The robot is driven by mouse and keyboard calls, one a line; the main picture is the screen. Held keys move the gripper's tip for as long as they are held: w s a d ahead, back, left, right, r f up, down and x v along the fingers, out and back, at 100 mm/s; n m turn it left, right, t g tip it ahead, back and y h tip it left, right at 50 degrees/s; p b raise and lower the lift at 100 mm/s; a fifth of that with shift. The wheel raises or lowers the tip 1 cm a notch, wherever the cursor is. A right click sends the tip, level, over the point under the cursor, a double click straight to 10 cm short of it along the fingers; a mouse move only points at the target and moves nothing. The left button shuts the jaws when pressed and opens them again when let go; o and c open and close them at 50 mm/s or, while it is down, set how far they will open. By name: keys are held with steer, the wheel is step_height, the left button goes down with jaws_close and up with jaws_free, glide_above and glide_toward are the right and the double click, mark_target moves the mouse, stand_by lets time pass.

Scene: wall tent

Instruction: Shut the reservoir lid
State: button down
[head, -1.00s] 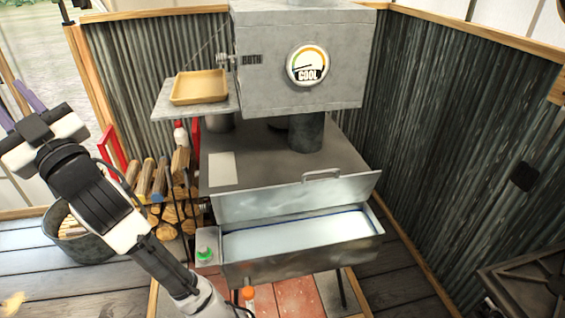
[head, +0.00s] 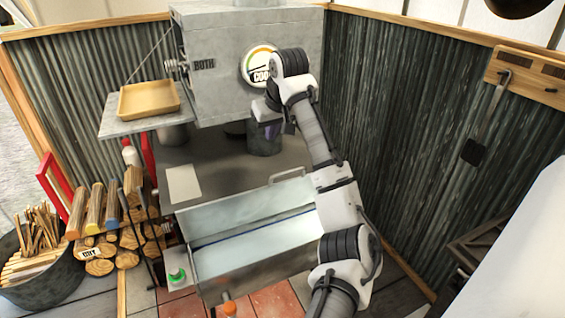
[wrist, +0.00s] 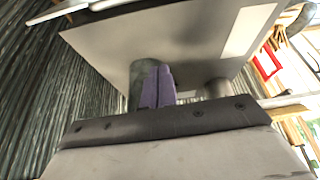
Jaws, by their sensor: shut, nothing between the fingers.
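The reservoir lid (head: 240,208) is a pale metal panel with a bar handle (head: 287,175) on its upper edge. It stands raised and tilted back behind the open reservoir (head: 250,262), which holds pale water with a dark blue line at its edge. My gripper (head: 272,131) is up in front of the stove pipe, behind and above the lid, and not touching it as far as I can see. My arm hides the right end of the lid and reservoir. In the wrist view the purple fingers (wrist: 157,88) are together and empty, with the pipe beside them.
The grey stove box (head: 215,95) with a dial stands behind. A tan tray (head: 149,100) sits on a shelf at left. Firewood (head: 110,220) and a kindling bucket (head: 35,260) are at lower left. A corrugated wall (head: 400,120) closes the right side.

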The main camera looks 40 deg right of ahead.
steer(key=shift+g, duration=0.5)
steer(key=s+d+f+p, duration=0.1)
steer(key=f, duration=0.2)
steer(key=s+d+f+p, duration=0.1)
steer(key=f, duration=0.1)
steer(key=d+f+p, duration=0.1)
steer(key=f, duration=0.2)
steer(key=shift+s+f, duration=0.35)
steer(key=shift+s, duration=0.05)
steer(key=shift+s+a+f+m, duration=0.15)
steer(key=shift+s+a+m, duration=0.05)
steer(key=shift+s+m, duration=0.1)
steer(key=shift+s+f, duration=0.1)
